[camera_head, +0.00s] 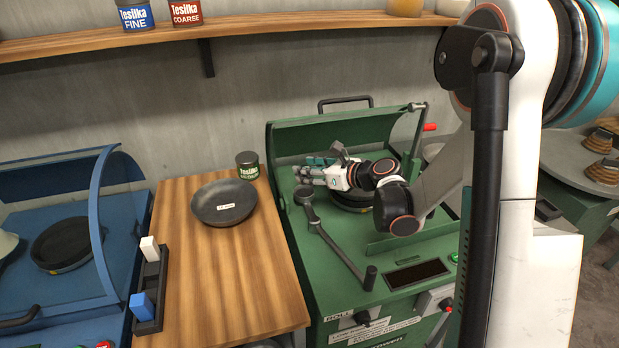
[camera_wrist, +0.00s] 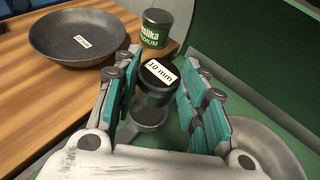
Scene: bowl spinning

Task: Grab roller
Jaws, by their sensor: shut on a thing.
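The roller (camera_wrist: 154,92), a short black cylinder with a white "10 mm" label on top, stands between the teal-padded fingers of my gripper (camera_wrist: 162,66) in the wrist view. My gripper is shut on it. A grey round part shows just below the roller. In the head view my gripper (camera_head: 302,172) reaches left over the green machine (camera_head: 345,305), level with the rear end of its lever (camera_head: 335,245).
A wooden table (camera_head: 225,285) left of the machine bears a dark bowl (camera_head: 223,202), also labelled 10 mm, and a green-labelled can (camera_head: 247,165). The machine's raised curved guard (camera_head: 405,135) stands near my arm. A shelf (camera_head: 300,22) runs along the wall.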

